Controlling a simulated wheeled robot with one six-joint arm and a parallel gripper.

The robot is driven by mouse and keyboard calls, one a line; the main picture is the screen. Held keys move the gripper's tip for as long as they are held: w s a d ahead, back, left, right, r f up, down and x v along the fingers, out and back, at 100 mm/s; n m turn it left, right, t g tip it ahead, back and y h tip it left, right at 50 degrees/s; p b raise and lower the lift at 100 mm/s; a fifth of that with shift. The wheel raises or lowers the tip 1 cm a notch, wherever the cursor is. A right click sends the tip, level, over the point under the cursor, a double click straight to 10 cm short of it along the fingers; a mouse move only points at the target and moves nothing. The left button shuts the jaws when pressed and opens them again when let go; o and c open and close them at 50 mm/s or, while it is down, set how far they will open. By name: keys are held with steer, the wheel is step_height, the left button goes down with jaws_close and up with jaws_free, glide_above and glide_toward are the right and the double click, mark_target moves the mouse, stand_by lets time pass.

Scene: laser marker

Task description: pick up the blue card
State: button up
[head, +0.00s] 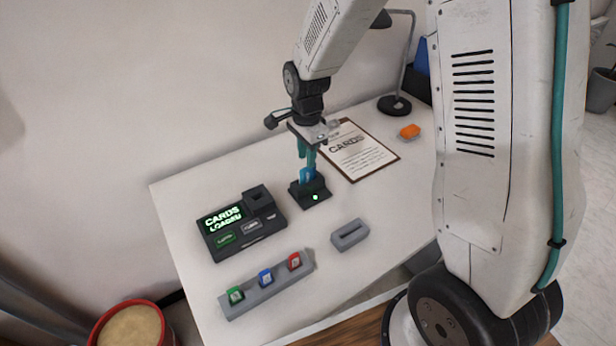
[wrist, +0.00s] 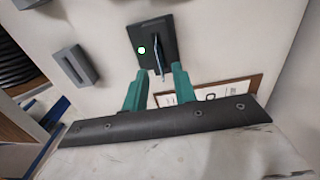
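A blue card (head: 307,175) stands upright in a black holder (head: 322,191) on the white table. In the wrist view the card (wrist: 159,60) shows nearly edge-on, rising from the black holder (wrist: 166,37), which has a bright green-white dot on it. My gripper (head: 306,160) points down just above the holder. In the wrist view its two teal fingers (wrist: 159,70) are apart, one on each side of the card's line, with visible gaps. The fingers hide part of the card in the head view.
A black device (head: 240,241) reading "CARDS LOADED" stands left of the holder. A grey rack (head: 275,287) holds small green, blue and red pieces. A grey slotted block (head: 349,235), clipboard (head: 378,143), orange object (head: 410,131) and lamp (head: 394,106) are also on the table.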

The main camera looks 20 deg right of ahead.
mark_target(308, 171)
step_height(308, 171, down, 6)
steer(key=shift+d+f, duration=0.1)
jaws_close()
